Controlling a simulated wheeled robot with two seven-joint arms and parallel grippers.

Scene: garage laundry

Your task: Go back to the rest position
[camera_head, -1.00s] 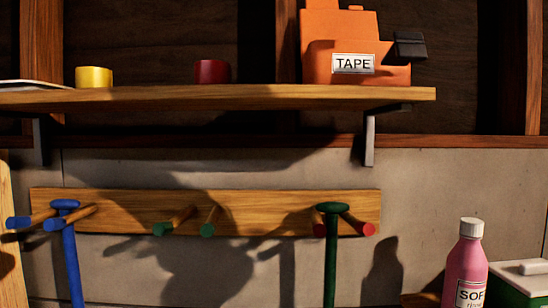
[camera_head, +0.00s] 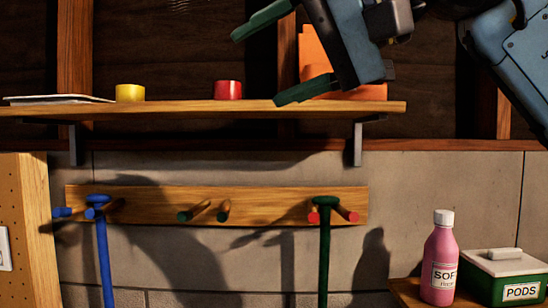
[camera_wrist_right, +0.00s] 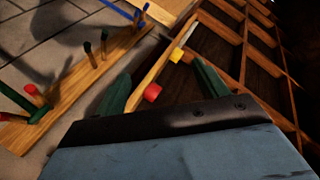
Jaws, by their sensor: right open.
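My right gripper (camera_head: 272,58) comes in from the upper right of the head view. Its two green fingers are wide apart with nothing between them. It is raised in front of the shelf's right part and hides much of the orange tape dispenser (camera_head: 314,50). In the right wrist view the open fingers (camera_wrist_right: 160,88) point toward the shelf, with the red roll (camera_wrist_right: 153,93) and the yellow roll (camera_wrist_right: 176,55) beyond them. My left gripper is not in view.
The wooden shelf (camera_head: 200,108) holds a yellow roll (camera_head: 130,93), a red roll (camera_head: 228,90) and papers (camera_head: 58,99). Below is a peg rail (camera_head: 150,200) with a blue-handled tool (camera_head: 104,255) and a green-handled tool (camera_head: 324,260). A pink bottle (camera_head: 440,250) and a green pods box (camera_head: 505,275) stand lower right.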

